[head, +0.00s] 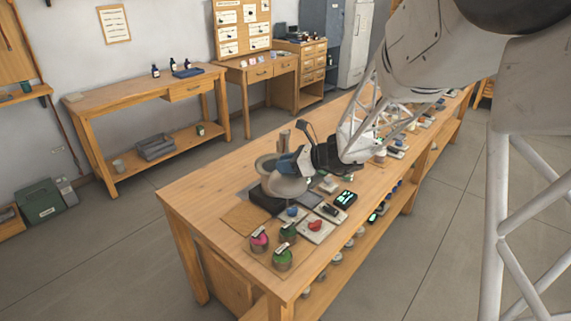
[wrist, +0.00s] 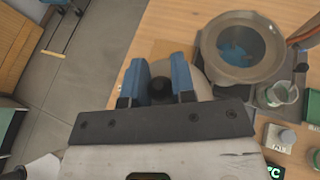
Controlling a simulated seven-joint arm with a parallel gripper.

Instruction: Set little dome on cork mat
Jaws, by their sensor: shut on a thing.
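My gripper (head: 288,166) has blue fingers and is shut on the dark knob of the little dome (head: 289,187). The dome is pale grey and rounded. In the wrist view my gripper (wrist: 160,78) holds the knob between its two fingers, and part of the dome (wrist: 202,84) shows behind and beside them; the rest is hidden. The cork mat (head: 243,218) is a bare tan square near the table's left end, to the left of and below the dome. It also shows in the wrist view (wrist: 172,48), partly behind the fingers.
An open round pot (wrist: 241,65) holding bluish liquid stands beside the dome. A glass beaker (wrist: 278,94) is close by. Jars with pink (head: 259,240) and green (head: 283,258) contents stand at the table's near corner. Small dishes and devices crowd the table's right side.

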